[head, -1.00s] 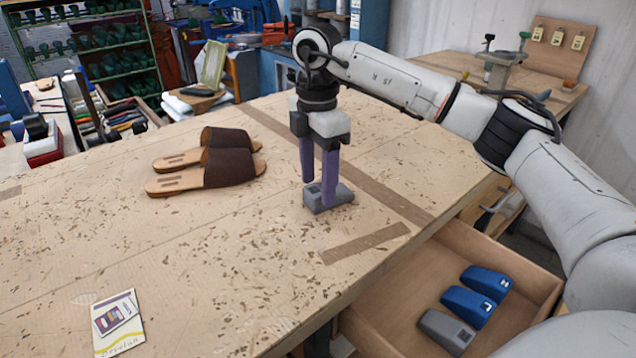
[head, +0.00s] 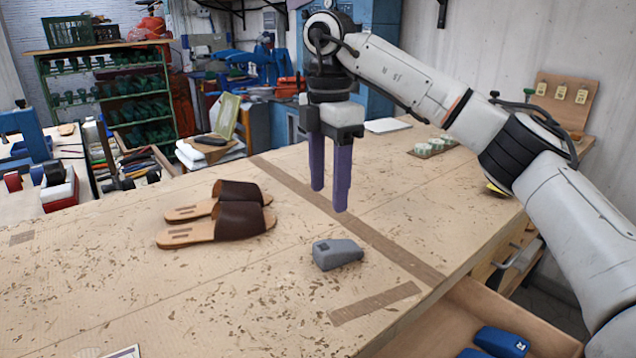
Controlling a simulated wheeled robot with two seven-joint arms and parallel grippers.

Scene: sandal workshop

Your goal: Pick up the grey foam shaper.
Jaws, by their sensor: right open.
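A grey foam shaper (head: 338,253), a small wedge-like block, lies on the workbench (head: 240,300), right of a pair of brown sandals (head: 238,220). My right gripper (head: 329,200) points down with two purple fingers. It is open and empty, raised above and a little behind the shaper, not touching it. My left gripper is not in view.
An open drawer (head: 540,325) at the bottom right holds blue shapers (head: 502,341), partly cut off by the picture edge. Leather scraps are scattered on the bench. A card (head: 125,352) shows at the front edge. The bench around the grey shaper is clear.

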